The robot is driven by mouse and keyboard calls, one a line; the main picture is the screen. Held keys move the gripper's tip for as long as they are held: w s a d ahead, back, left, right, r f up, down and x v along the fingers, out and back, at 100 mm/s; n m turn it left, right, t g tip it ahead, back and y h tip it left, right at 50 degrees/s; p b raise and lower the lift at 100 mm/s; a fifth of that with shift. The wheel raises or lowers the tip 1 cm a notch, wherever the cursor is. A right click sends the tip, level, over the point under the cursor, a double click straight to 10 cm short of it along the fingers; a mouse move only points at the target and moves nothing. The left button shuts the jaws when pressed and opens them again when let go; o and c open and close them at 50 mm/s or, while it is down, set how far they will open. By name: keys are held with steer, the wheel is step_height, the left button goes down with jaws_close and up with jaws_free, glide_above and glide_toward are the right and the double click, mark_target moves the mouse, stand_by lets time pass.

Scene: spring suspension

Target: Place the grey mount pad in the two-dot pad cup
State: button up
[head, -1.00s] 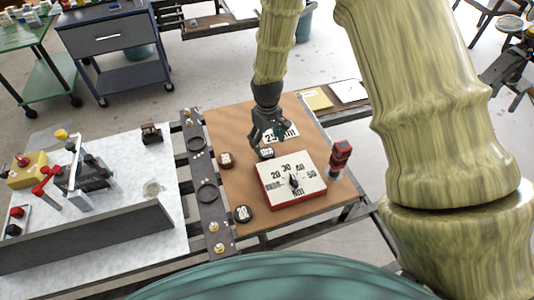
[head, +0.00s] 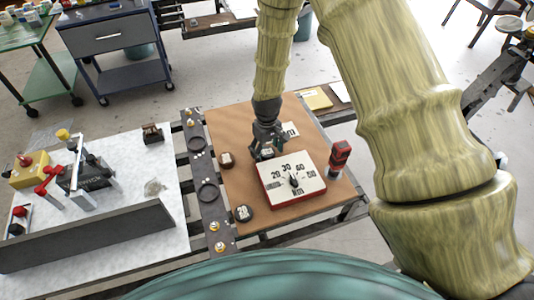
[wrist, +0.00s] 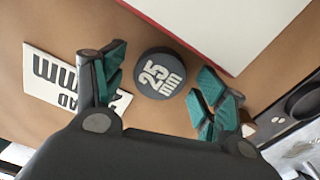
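A dark grey round pad (wrist: 160,74) marked "25 mm" lies flat on the brown board. In the wrist view my gripper (wrist: 162,84) is open, with its green-lined fingers on either side of the pad and visible gaps to it. In the head view my gripper (head: 264,151) is low over the board, just behind the dial box, and mostly hides the pad. A dark rail (head: 208,215) left of the board carries round cups, including a dark ring-shaped cup (head: 208,194).
The white dial box (head: 292,180) with red sides stands close in front of my gripper. A white label card (wrist: 62,80) lies beside the grey pad.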

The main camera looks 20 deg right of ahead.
steer(key=c, duration=1)
